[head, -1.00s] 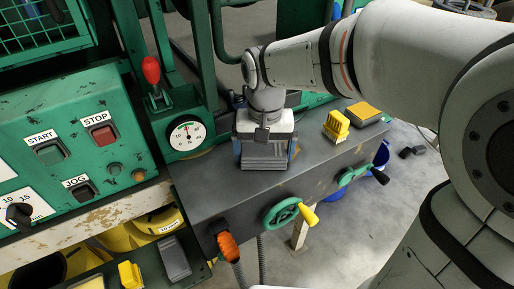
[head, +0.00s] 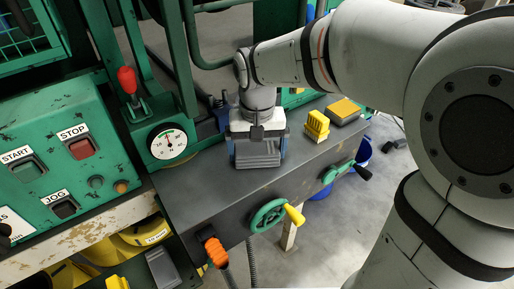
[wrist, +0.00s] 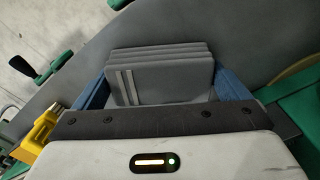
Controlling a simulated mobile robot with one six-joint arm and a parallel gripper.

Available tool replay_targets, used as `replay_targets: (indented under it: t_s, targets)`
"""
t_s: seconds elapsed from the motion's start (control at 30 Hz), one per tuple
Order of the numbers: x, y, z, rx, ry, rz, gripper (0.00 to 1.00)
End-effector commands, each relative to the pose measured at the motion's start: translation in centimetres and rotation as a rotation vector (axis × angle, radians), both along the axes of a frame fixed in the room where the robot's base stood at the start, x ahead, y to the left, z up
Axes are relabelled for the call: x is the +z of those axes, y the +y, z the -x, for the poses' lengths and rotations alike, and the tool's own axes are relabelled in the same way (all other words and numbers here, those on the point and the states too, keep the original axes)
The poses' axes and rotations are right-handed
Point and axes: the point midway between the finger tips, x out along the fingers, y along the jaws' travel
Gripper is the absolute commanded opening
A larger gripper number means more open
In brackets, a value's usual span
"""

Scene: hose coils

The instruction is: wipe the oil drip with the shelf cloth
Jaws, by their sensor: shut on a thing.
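My gripper (head: 257,150) is shut on a folded grey cloth (head: 258,160) over the dark bench top (head: 205,190). In the wrist view, the cloth (wrist: 160,75) shows as several stacked layers with pale stripes at one corner, between the two blue fingers of my gripper (wrist: 165,88). The cloth is at or just above the bench surface; I cannot tell whether it touches. I cannot make out the oil drip for certain. A faint brown patch (head: 180,161) shows on the bench beside the gauge.
A yellow brush-like block (head: 317,125) and a yellow-topped box (head: 344,111) stand right of my gripper. A dial gauge (head: 168,140) and red-knobbed lever (head: 128,82) stand left. A green handwheel (head: 268,216) and orange handle (head: 215,252) project from the bench front.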

Motion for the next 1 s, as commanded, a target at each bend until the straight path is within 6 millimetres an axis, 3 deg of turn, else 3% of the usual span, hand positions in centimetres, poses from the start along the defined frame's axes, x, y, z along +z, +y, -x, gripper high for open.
replay_targets:
  t_s: [0.63,1.0]
  targets:
    - [0.1,-4.2,-2.8,-0.002,0.001,0.000,0.77]
    - [0.0,-4.4,-3.0,0.000,0.000,0.000,0.77]
